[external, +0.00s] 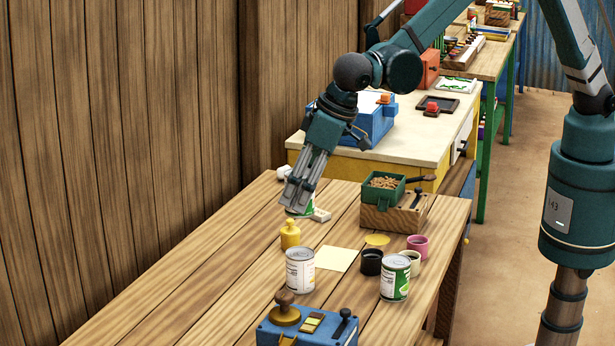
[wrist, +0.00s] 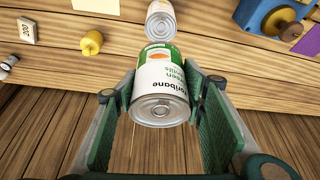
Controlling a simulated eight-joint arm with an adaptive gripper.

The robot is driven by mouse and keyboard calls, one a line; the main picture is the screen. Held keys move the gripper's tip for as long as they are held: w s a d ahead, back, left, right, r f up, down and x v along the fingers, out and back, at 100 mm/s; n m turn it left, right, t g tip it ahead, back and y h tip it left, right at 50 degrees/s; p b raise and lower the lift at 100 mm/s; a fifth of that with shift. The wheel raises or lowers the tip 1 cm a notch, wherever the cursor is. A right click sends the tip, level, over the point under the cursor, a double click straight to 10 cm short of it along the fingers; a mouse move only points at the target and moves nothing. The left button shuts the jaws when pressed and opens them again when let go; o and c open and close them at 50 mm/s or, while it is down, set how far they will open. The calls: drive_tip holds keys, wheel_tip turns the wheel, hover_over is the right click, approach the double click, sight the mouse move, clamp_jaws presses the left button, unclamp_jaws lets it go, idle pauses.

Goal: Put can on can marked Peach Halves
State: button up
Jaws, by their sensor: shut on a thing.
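My gripper (external: 297,197) is over the far left of the wooden table, pointing down, shut on a can with a green and white label. In the wrist view this held can (wrist: 161,100) sits between the two green-padded fingers, lid facing the camera. Its label reads upside down, partly like "lentils". In the external view the fingers hide most of it. A white-labelled can (external: 300,270) stands upright nearer the camera. A green-labelled can (external: 396,279) stands upright to its right. Another can (wrist: 160,20) shows beyond the held one in the wrist view. I cannot read Peach Halves on any label.
A yellow weight (external: 290,234) stands between my gripper and the white-labelled can. A pale yellow sheet (external: 336,259) lies to that can's right. Black (external: 371,262) and pink (external: 418,246) cups stand near the green-labelled can. A blue box (external: 308,328) is at the front, a wooden scale (external: 394,214) behind.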

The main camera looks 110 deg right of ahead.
sight(300, 216)
drive_tip(key=shift+f, duration=0.1)
drive_tip(key=shift+f, duration=3.05)
drive_tip(key=shift+f, duration=0.15)
drive_tip(key=shift+f, duration=1.7)
drive_tip(key=shift+f, duration=0.15)
drive_tip(key=o, duration=1)
drive_tip(key=shift+o, duration=0.2)
